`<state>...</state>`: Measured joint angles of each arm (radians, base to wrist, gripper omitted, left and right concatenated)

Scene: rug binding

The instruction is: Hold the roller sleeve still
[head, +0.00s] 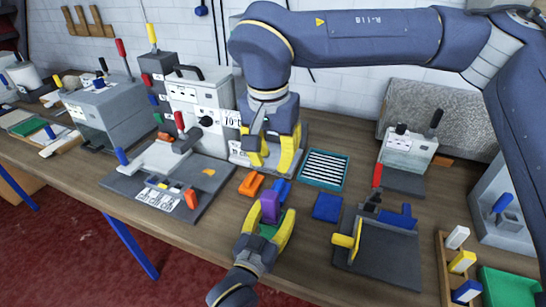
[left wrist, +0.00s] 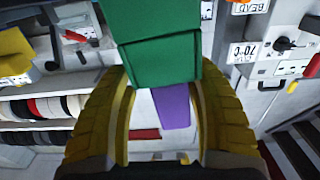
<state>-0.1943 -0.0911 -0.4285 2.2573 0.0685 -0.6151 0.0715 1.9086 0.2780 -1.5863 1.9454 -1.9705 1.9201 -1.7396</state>
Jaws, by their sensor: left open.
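My left gripper (head: 264,228) is open at the front edge of the bench, with its yellow fingers on either side of a green piece (head: 267,231). An upright purple piece (head: 269,207) stands at the green piece, near the fingertips. In the left wrist view the green piece (left wrist: 165,62) fills the space between the fingertips, and the purple piece (left wrist: 171,106) shows beside it. I cannot tell which of them is the roller sleeve, or whether the fingers touch either. My right gripper (head: 273,158) points down behind them, its yellow fingers apart.
An orange block (head: 251,185) and a blue block (head: 281,190) lie just behind the left gripper. A striped teal tray (head: 321,170) and a blue pad (head: 327,207) lie to the right. A grey fixture (head: 385,257) stands at the front right. A machine (head: 195,105) stands behind left.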

